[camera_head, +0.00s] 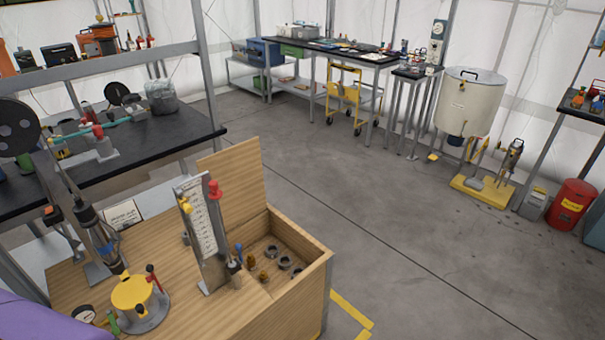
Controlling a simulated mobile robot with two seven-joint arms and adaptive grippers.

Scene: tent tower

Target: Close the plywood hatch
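The plywood hatch (232,178) is a flat wooden panel. It stands raised, close to upright, at the back edge of the open compartment in the wooden workbench (300,290). The open compartment (262,242) holds several dark metal rings and brass-coloured fittings on its floor. The panel's lower left part is hidden behind an upright metal gauge board (203,235). Neither of my grippers shows in the view.
Left of the compartment, the benchtop carries the gauge board with red and yellow knobs, a yellow-topped round device (138,302) and a tilted cylindrical tool (100,238). A purple shape (40,322) fills the lower left corner. Open concrete floor (400,230) lies to the right.

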